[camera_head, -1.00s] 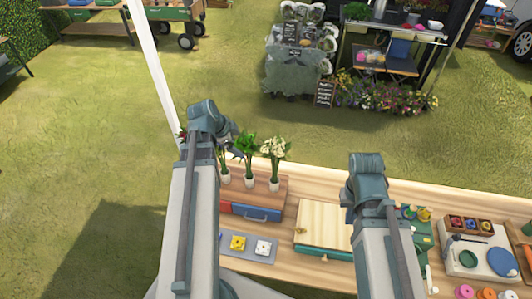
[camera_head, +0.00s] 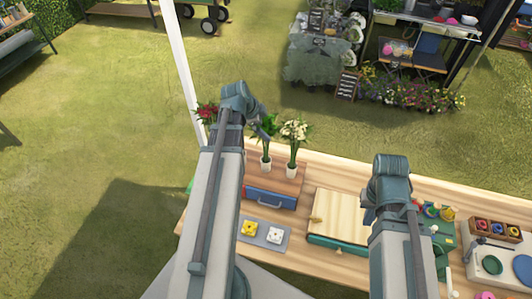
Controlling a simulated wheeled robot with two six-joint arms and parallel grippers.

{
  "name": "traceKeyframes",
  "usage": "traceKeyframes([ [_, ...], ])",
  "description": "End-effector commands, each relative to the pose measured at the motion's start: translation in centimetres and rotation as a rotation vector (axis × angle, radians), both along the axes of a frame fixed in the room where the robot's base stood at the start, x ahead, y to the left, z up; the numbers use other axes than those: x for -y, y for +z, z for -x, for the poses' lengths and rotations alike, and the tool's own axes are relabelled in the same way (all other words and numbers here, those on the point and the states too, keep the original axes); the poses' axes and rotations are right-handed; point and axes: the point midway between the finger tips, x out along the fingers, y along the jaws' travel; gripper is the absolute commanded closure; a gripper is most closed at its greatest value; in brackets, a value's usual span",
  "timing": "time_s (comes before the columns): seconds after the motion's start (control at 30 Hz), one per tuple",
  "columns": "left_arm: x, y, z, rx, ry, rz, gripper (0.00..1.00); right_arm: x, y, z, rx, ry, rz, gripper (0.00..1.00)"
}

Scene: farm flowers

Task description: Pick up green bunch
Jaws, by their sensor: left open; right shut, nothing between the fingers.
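The green bunch (camera_head: 269,145) stands upright in a white holder on the wooden box at the table's back left. My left gripper (camera_head: 264,126) is open and close to the top of the green bunch, partly covering its leaves. I cannot tell whether they touch. A white flower bunch (camera_head: 295,132) stands to its right. A red flower bunch (camera_head: 207,114) shows to the left behind my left arm. My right gripper (camera_head: 369,208) is shut and empty, low over the table beside the wooden board, and mostly hidden by its arm.
The wooden box has a blue drawer (camera_head: 270,197). In front of it lies a grey tray (camera_head: 248,235) with a yellow and a white flower piece. A pale wooden board (camera_head: 337,215) lies on a green case. Several small coloured items fill the table's right side.

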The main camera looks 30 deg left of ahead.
Motion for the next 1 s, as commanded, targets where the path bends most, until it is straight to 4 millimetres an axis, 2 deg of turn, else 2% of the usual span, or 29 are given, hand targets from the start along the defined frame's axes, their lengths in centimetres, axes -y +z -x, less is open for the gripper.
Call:
traceKeyframes([
  [0.03, 0.0, -0.8, -0.3, 0.0, -0.001, 0.0, 0.0, 0.0, -0.8, 0.0, 0.0, 0.001, 0.0, 1.0],
  [0.23, 0.1, -0.7, -0.4, 0.0, 0.0, 0.0, 0.0, 0.0, -0.7, 0.0, 0.0, 0.002, 0.0, 1.0],
  [0.37, 0.1, -1.4, -0.7, 0.0, 0.0, 0.0, 0.0, 0.0, -1.4, 0.0, 0.001, 0.002, 0.0, 1.0],
  [0.73, 0.1, -5.4, -2.6, 0.0, -0.001, -0.001, 0.0, 0.0, -5.4, 0.0, 0.002, -0.002, -0.001, 1.0],
  [1.0, 0.2, -5.3, -2.7, -0.001, 0.0, -0.001, 0.0, 0.0, -5.3, -0.1, 0.002, -0.003, -0.001, 1.0],
])
